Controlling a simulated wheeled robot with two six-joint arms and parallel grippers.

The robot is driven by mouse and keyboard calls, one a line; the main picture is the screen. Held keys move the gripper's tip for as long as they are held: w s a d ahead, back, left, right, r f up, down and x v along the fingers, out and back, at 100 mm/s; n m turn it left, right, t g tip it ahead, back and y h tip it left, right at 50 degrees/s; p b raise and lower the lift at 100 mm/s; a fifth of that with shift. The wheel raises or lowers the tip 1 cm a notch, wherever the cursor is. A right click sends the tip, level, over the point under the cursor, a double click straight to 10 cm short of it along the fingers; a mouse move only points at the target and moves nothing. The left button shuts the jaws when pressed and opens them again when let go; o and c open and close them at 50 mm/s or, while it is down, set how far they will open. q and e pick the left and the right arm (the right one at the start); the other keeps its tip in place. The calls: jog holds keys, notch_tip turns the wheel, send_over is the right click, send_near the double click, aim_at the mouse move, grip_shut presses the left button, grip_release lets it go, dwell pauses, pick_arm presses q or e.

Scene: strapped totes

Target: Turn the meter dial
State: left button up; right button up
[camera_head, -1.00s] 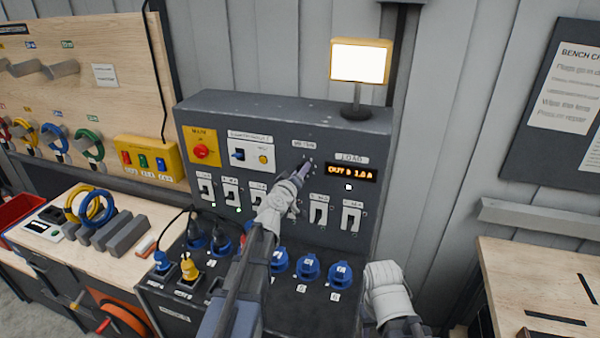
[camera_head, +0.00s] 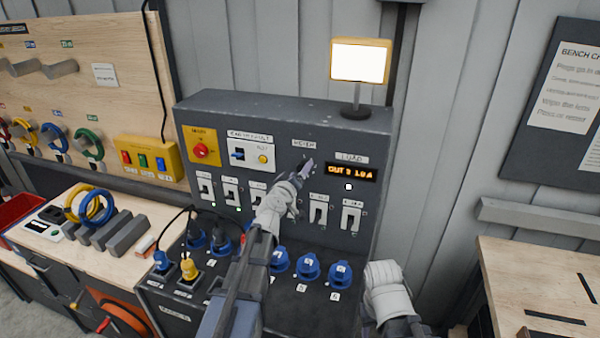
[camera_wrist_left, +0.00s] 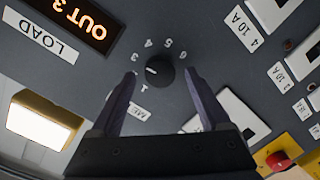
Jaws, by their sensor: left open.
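The meter dial (camera_wrist_left: 160,70) is a small round black knob with a white pointer mark, ringed by white numbers on the grey panel. In the wrist view its mark points left, near the low numbers. My left gripper (camera_wrist_left: 161,74) is open, with one finger on each side of the dial; I cannot tell whether either touches it. In the head view my left gripper (camera_head: 306,168) is at the panel under the meter label and hides the dial. The load display (camera_wrist_left: 78,22) reads OUT 3. My right gripper is not in view.
The load display (camera_head: 350,173) is right of my left gripper. White switches (camera_head: 318,212) line the panel below. A red knob (camera_head: 200,151) is at upper left. Blue sockets (camera_head: 308,267) and plugged cables are on the lower ledge. A lit lamp (camera_head: 360,62) stands on top.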

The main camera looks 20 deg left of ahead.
pick_arm(q)
jog(key=s, duration=0.7)
jog(key=shift+s+a+r+p, duration=0.15)
jog(key=shift+r+p, duration=0.2)
jog(key=shift+r, duration=0.05)
jog(key=s+d+f+m+g+h+b, duration=0.2)
jog(key=s+d+f+m+g, duration=0.3)
jog(key=d+f, duration=0.45)
jog(key=s+d+f+m+g+h+b, duration=0.35)
jog(key=s+d+f+g, duration=0.2)
jog(key=d+f, duration=0.35)
jog(key=s+f+m+g+y+b, duration=0.1)
jog(key=s+f+g+y, duration=0.2)
jog(key=s, duration=0.6)
jog(key=s+a+f+m+g+y+b, duration=0.1)
jog(key=s+f+m+g+y+b, duration=0.1)
jog(key=s+f, duration=0.4)
jog(key=s+g+y, duration=0.1)
jog(key=s+y, duration=0.1)
jog(key=shift+s+a+f+g+y, duration=0.2)
jog(key=shift+s+g+y, duration=0.15)
jog(key=shift+m, duration=0.25)
